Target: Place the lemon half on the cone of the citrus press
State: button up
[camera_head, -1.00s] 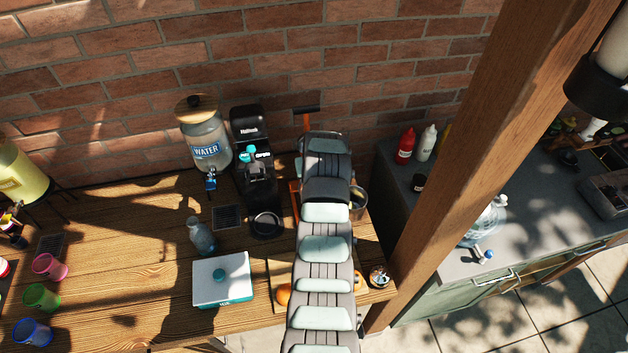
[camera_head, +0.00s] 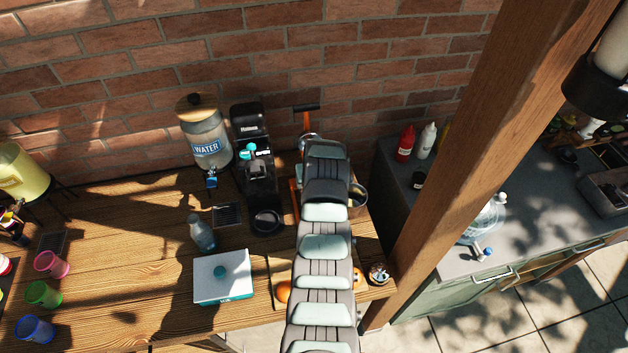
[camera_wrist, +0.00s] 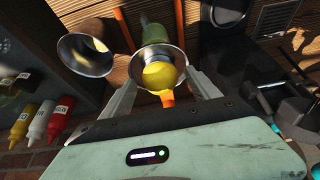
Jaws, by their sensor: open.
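The yellow lemon half (camera_wrist: 160,75) shows in the wrist view as a rounded dome at the mouth of a shiny metal cup of the citrus press (camera_wrist: 150,57). The cone is not visible; the lemon or cup hides it. My gripper (camera_wrist: 163,79) is open, one finger on each side of the lemon, with a gap visible beside it. An orange part (camera_wrist: 167,98) lies just below the lemon in the picture. In the head view, the press (camera_head: 306,124) shows an orange post and black lever; my arm covers the lemon and fingers.
A metal bucket (camera_wrist: 84,55) stands close beside the press, left in the wrist view. The coffee machine (camera_head: 253,165) is close on the press's other side. Sauce bottles (camera_wrist: 60,118) stand farther off. The table (camera_head: 130,230) is clear at its middle left.

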jog(key=shift+v, duration=0.9)
jog(key=a+b+v, duration=0.1)
jog(key=b+v, duration=0.1)
jog(key=v, duration=0.8)
jog(key=shift+d+r+b, duration=0.25)
jog(key=shift+d+b, duration=0.05)
jog(key=shift+d, duration=0.15)
